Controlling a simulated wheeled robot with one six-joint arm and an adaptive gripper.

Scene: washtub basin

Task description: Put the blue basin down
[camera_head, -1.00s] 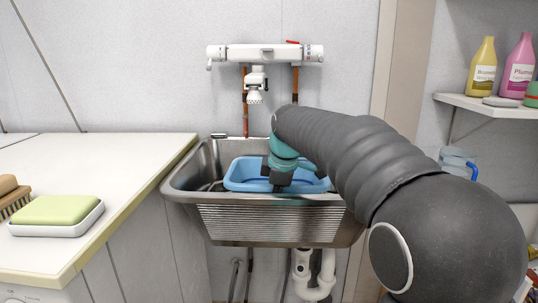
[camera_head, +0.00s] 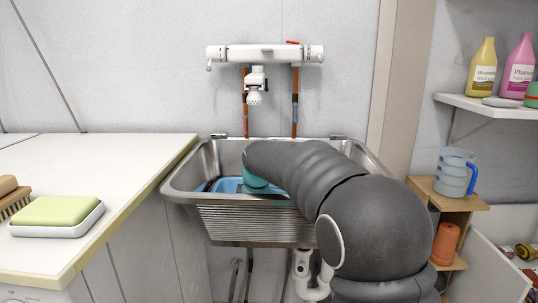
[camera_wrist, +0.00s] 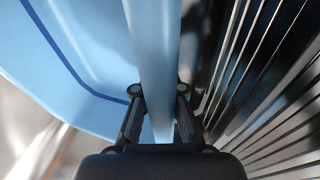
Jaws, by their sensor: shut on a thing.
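The blue basin (camera_head: 228,185) sits low inside the metal sink (camera_head: 250,222) in the head view, mostly hidden by the sink's front wall and my arm. In the wrist view my gripper (camera_wrist: 159,92) is shut on the near wall of the basin, one finger on each side of it. The basin's inside with a dark blue line (camera_wrist: 62,48) shows to the left, and the sink's ribbed wall (camera_wrist: 265,80) is close on the right. Whether the basin touches the sink floor cannot be seen.
A white tap (camera_head: 256,80) hangs on the wall above the sink. A white counter (camera_head: 110,170) with a green sponge on a dish (camera_head: 58,212) is at left. A shelf with bottles (camera_head: 485,68) and a stand with a jug (camera_head: 454,175) are at right.

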